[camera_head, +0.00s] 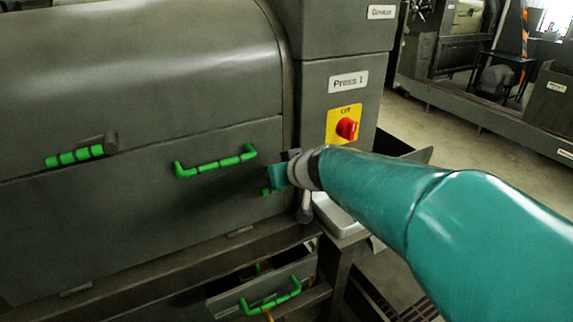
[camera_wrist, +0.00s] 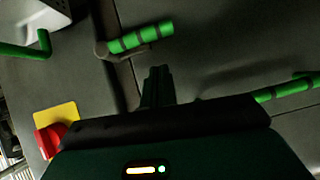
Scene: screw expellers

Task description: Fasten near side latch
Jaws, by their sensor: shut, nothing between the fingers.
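A latch with a green ribbed grip (camera_wrist: 140,37) and a dark pivot shows in the wrist view. It lies across the seam at the edge of the press's front panel. In the head view only a bit of its green grip (camera_head: 267,192) shows, the rest hidden by my gripper. My gripper (camera_head: 279,176) is shut and empty, just above this latch and in front of the panel edge. In the wrist view my gripper's fingertips (camera_wrist: 158,72) are close to the grip, with a visible gap. A second latch with a green grip (camera_head: 75,157) lies roughly level at the left.
A green U-shaped handle (camera_head: 215,161) sticks out of the panel left of my gripper. A red knob (camera_head: 347,129) on a yellow plate is above right. A white tray (camera_head: 338,216) is below. A lower green handle (camera_head: 271,300) is under the press.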

